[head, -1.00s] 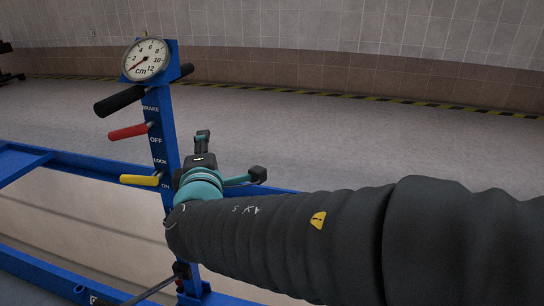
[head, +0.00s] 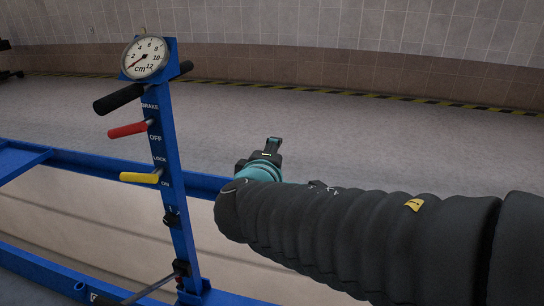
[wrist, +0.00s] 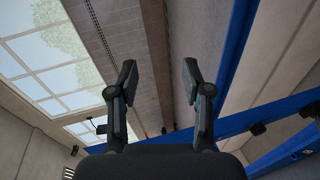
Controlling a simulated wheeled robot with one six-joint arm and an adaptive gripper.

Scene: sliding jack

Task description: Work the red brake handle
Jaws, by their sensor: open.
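The red brake handle (head: 127,130) sticks out to the left from the blue upright post in the head view, just below the black handle and beside the BRAKE and OFF labels. My gripper (head: 272,145) is to the right of the post in the head view, apart from the red handle and a little lower in the picture. In the wrist view my gripper (wrist: 157,80) has its two fingers spread with nothing between them. The red handle does not show in the wrist view.
A black handle (head: 119,98) is above the red one and a yellow handle (head: 139,177) below it. A round gauge (head: 145,57) tops the blue post (head: 183,228). Blue frame rails (head: 100,170) run low across the scene. The floor behind is clear.

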